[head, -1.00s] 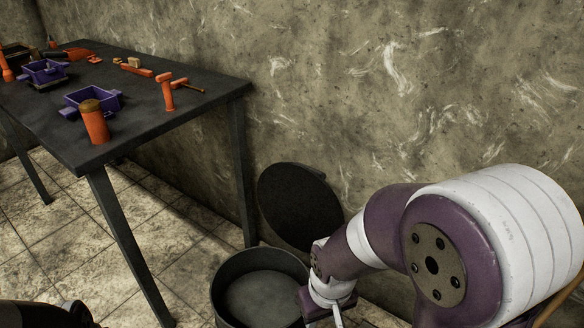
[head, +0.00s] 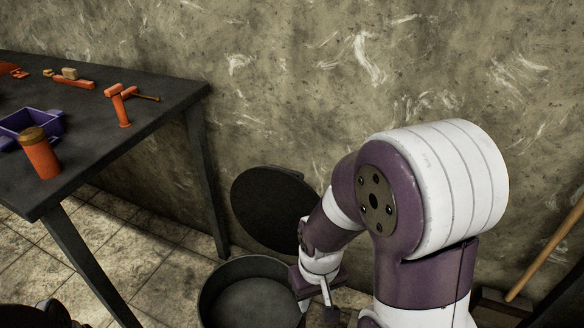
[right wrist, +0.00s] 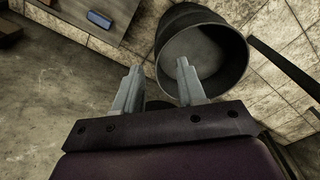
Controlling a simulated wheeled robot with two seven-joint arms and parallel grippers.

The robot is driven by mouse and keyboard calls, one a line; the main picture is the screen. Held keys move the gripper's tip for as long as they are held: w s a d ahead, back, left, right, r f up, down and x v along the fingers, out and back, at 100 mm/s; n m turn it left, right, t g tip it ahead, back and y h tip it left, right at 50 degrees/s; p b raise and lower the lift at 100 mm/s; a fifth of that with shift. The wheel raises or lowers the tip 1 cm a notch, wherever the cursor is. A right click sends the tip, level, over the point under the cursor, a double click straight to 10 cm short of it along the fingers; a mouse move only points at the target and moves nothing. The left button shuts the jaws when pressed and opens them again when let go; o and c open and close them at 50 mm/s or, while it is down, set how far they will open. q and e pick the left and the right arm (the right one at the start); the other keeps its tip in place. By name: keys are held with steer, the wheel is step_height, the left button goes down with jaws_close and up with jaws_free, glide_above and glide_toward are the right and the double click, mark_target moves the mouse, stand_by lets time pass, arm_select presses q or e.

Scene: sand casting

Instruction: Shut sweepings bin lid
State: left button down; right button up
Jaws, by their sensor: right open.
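The sweepings bin (head: 204,298) is a dark round tub on the floor at the bottom of the head view. Its round dark lid (head: 270,208) stands open, tilted up behind the bin near the wall. The bin (right wrist: 240,62) also shows in the right wrist view, with its mouth uncovered and its inside looking empty. My right gripper (right wrist: 158,66) is open and empty, its fingers spread beside the near rim of the bin. In the head view it is at the bin's right side, partly hidden by my arm.
A dark table (head: 160,112) stands at the left. It holds an orange rammer-like tool (head: 40,155), a purple box (head: 45,122) and an orange mallet-shaped tool (head: 119,104). A wooden handle (head: 545,255) leans at the right. Tiled floor shows between table and bin.

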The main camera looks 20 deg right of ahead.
steer(key=w+d+f+m+t+h+p, duration=0.1)
steer(key=w+d+f+m+t+p, duration=0.25)
steer(key=w+d, duration=0.8)
steer(key=w+d+f+m+t+p, duration=0.2)
steer(key=w+d+f+t+p, duration=0.2)
steer(key=w+d, duration=0.75)
steer(key=m+t+y, duration=0.2)
steer(key=t+y, duration=0.3)
steer(key=y, duration=0.8)
glide_toward(298, 175)
steer(key=b+x, duration=0.1)
steer(key=x, duration=0.7)
steer(key=b+x, duration=0.1)
steer(key=x, duration=0.3)
steer(key=shift+w+d+f+b, duration=0.2)
steer(key=shift+d+f+b, duration=0.05)
steer(key=shift+f+b, duration=0.1)
steer(key=shift+w+a+r, duration=0.1)
steer(key=shift+w+a, duration=0.15)
steer(key=shift+w, duration=0.05)
jaws_close()
